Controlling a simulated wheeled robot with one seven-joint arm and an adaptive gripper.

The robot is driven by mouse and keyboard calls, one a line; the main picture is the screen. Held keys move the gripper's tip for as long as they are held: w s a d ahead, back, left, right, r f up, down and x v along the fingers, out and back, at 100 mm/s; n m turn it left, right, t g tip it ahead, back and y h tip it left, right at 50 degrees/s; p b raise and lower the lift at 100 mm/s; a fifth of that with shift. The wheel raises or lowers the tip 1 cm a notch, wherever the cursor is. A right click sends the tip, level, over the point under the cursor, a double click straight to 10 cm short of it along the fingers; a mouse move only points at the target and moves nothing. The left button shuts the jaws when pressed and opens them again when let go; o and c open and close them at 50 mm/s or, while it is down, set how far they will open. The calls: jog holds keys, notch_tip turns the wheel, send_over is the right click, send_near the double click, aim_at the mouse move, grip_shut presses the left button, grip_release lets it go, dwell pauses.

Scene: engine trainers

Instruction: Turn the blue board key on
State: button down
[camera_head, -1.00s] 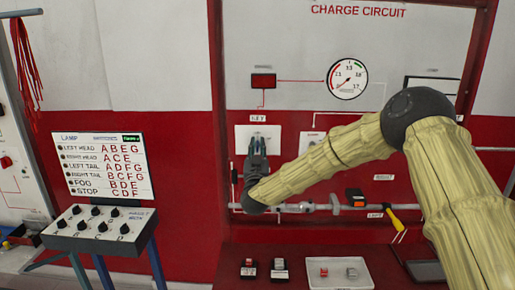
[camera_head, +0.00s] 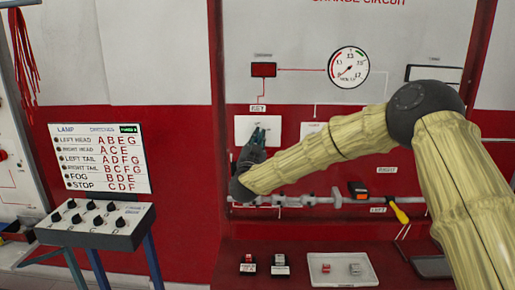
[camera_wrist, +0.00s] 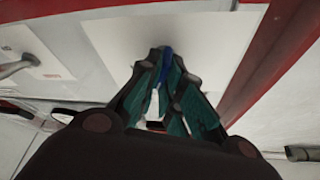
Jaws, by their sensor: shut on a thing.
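The blue key (camera_wrist: 166,61) shows in the wrist view as a small blue piece between my fingertips, at the white key plate (camera_wrist: 120,35). My gripper (camera_wrist: 168,66) is shut on it, and the fingers hide most of the key. In the head view my gripper (camera_head: 260,137) is in front of the white key plate (camera_head: 243,127), under a small label. The fingers lean to the upper right there. The key itself cannot be made out in the head view, so its turn angle is unclear.
A red box (camera_head: 263,70) and a round gauge (camera_head: 348,67) are above on the charge circuit board. A metal bar with a yellow-handled tool (camera_head: 398,212) runs below. A switch box (camera_head: 95,224) stands left. A tray (camera_head: 372,278) lies on the shelf.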

jog(key=shift+d+m+g+h+b, duration=0.1)
jog(key=shift+m+g+h+b, duration=0.45)
jog(key=shift+m+b, duration=0.8)
jog(key=shift+d+m+g+h+b, duration=0.1)
jog(key=shift+m+g+h+b, duration=0.5)
jog(key=shift+m, duration=1.3)
jog(key=shift+m+g+h+b, duration=0.35)
jog(key=shift+m+h+b, duration=0.3)
jog(key=shift+m+b, duration=0.75)
jog(key=shift+r+m, duration=0.1)
jog(key=shift+m, duration=0.35)
jog(key=c, duration=1.6)
grip_release()
jog(key=shift+w+d, duration=0.1)
